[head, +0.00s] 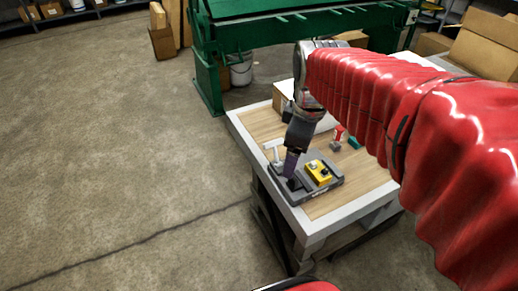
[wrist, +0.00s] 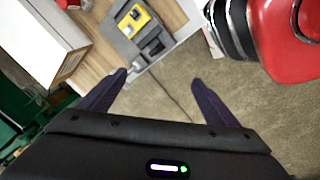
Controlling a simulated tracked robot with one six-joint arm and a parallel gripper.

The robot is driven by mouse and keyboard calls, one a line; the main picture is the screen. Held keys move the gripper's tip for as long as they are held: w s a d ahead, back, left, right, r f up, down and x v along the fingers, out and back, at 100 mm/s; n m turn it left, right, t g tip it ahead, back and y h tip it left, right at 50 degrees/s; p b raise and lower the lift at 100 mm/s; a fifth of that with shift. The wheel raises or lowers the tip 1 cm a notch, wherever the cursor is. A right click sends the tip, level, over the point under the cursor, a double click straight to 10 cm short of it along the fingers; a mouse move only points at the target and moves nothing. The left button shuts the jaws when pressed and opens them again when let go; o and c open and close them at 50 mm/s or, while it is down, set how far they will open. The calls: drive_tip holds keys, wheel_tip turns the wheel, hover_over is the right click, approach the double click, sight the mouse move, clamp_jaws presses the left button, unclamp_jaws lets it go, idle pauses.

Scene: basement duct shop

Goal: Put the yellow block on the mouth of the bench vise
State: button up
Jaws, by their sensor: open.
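A low grey thing (head: 330,185) with dark raised parts and a pale T-shaped bar at its left end lies near the table's front corner; I take it for the bench vise. It also shows at the top of the wrist view (wrist: 122,43). A yellow piece (head: 317,171) with a dark and pale top, which may be the yellow block, sits on it toward the right; it also shows in the wrist view (wrist: 131,20). My gripper (head: 291,171) points down by the grey thing's left part and hides some of it. Its fingers are apart and empty in the wrist view (wrist: 159,80).
A pale-edged wooden bench (head: 262,128) carries everything. Behind the grey thing are a red item (head: 338,134) and a small teal block (head: 355,142). Green machinery (head: 265,33) is beyond; open floor lies left.

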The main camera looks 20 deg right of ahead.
drive_tip(key=s+a+m+t, duration=0.2)
drive_tip(key=s+a+m, duration=0.6)
drive_tip(key=s+m, duration=0.1)
drive_tip(key=shift+a+m+t+y, duration=0.3)
drive_tip(key=shift+m+t, duration=0.1)
drive_tip(key=shift+r, duration=0.1)
